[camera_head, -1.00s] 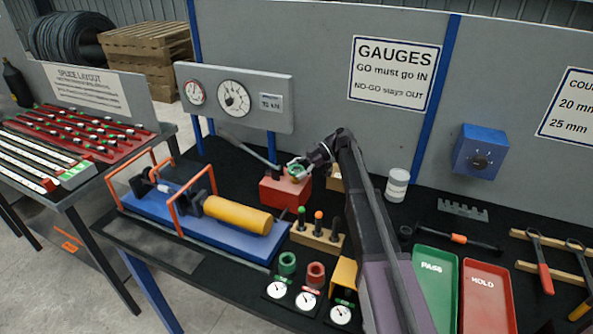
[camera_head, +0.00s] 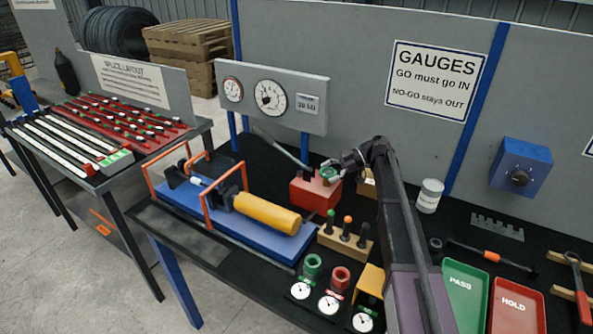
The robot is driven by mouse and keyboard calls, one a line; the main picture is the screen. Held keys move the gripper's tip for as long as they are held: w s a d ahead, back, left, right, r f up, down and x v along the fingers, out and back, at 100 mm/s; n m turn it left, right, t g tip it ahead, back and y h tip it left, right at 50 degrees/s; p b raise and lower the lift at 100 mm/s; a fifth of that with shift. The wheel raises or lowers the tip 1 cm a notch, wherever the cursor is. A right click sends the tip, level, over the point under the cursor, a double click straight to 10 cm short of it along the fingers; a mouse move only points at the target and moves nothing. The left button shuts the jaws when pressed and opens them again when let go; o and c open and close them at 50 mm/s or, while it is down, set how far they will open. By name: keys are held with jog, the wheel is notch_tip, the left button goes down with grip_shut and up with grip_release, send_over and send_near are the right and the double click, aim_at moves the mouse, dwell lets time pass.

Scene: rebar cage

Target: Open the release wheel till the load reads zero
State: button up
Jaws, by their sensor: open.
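The red hand pump (camera_head: 313,193) stands on the bench with a long grey lever. The small green release wheel (camera_head: 327,173) sits on its top right. My gripper (camera_head: 336,172) comes in from the right with open fingers at the wheel; whether they touch it I cannot tell. The gauge panel (camera_head: 318,84) behind carries a small dial (camera_head: 233,89), a larger dial (camera_head: 270,97) and a small digital readout (camera_head: 308,104). The readout shows a non-zero figure, perhaps 50 or 30. The yellow cylinder (camera_head: 267,213) lies in a blue frame (camera_head: 185,205) with orange hoops.
A wooden block with several coloured-handled gauges (camera_head: 344,243) stands in front of the pump. Green and red rings and small dials lie nearer. A white can (camera_head: 429,196), a green PASS tray (camera_head: 450,316) and a red HOLD tray (camera_head: 505,330) lie right of my arm.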

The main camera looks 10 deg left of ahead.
jog(key=m+t, duration=0.2)
jog(key=m+t+y, duration=0.1)
jog(key=t, duration=0.1)
jog(key=shift+s+m, duration=0.2)
jog(key=shift+m, duration=0.2)
jog(key=m+t, duration=0.4)
jog(key=t, duration=0.1)
jog(key=shift+m+t, duration=0.3)
jog(key=shift+w+m+t+h, duration=0.1)
jog(key=shift+m+t+h, duration=1.4)
jog(key=shift+m+t, duration=0.7)
jog(key=shift+m+t+h, duration=1.3)
jog(key=shift+m+h, duration=0.2)
jog(key=shift+m, duration=0.2)
jog(key=shift+w+m+t, duration=0.1)
jog(key=shift+m+t, duration=0.2)
jog(key=shift+m+t+h, duration=0.8)
jog(key=shift+m+h, duration=1.5)
jog(key=shift+h, duration=0.5)
jog(key=shift+m+h, duration=0.9)
jog(key=shift+h, duration=0.1)
